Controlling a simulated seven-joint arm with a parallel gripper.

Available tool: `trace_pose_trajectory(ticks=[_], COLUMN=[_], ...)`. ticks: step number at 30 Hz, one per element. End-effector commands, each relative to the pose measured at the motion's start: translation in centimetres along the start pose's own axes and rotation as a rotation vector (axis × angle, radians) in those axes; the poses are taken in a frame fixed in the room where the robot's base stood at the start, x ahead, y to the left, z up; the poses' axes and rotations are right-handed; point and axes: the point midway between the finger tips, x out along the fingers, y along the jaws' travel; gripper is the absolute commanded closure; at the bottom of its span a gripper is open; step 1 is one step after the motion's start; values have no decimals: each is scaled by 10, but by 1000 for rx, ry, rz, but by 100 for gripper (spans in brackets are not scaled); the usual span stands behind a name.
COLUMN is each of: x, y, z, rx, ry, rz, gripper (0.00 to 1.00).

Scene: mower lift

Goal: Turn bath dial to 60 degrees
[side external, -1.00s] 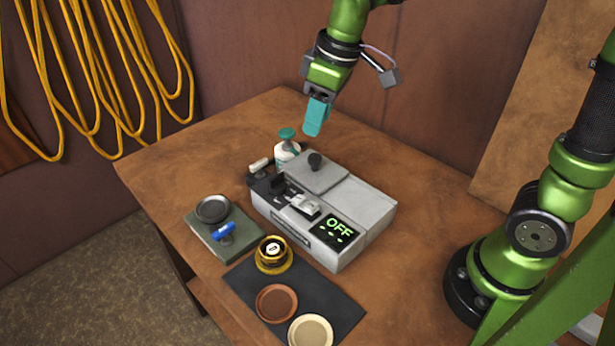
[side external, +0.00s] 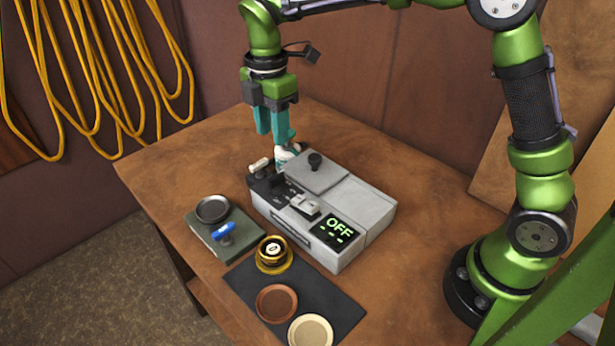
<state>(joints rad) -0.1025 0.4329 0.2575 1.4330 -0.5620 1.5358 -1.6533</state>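The grey bath unit (side external: 364,205) sits on the wooden table, and its green display (side external: 334,229) reads OFF. A small black dial-like knob (side external: 277,186) stands on the dark left end of the unit; its angle is too small to read. My gripper (side external: 273,138) points down with two teal fingers, a gap between them and nothing in it. It hangs above and behind that left end, apart from the knob.
A round black knob (side external: 315,160) tops the unit's lid. In front lie a green-grey plate with a dark dish (side external: 212,209) and blue handle (side external: 225,230), a brass piece (side external: 273,256), and brown (side external: 276,303) and cream (side external: 310,331) discs on a dark mat.

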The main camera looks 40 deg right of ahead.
Motion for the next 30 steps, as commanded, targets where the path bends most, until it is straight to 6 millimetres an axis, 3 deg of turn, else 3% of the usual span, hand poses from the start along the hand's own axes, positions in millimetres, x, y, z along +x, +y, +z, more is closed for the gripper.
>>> trace_pose_trajectory(ticks=[9, 15, 21, 29, 30], x=[71, 100, 111, 112, 112], y=[-1, 0, 0, 0, 0], z=[0, 0, 0, 0, 0], rx=[0, 1, 1, 1, 1], ry=[-1, 0, 1, 1, 1], rz=[-5, -2, 0, 1, 1], gripper=[61, 61, 61, 61, 67])
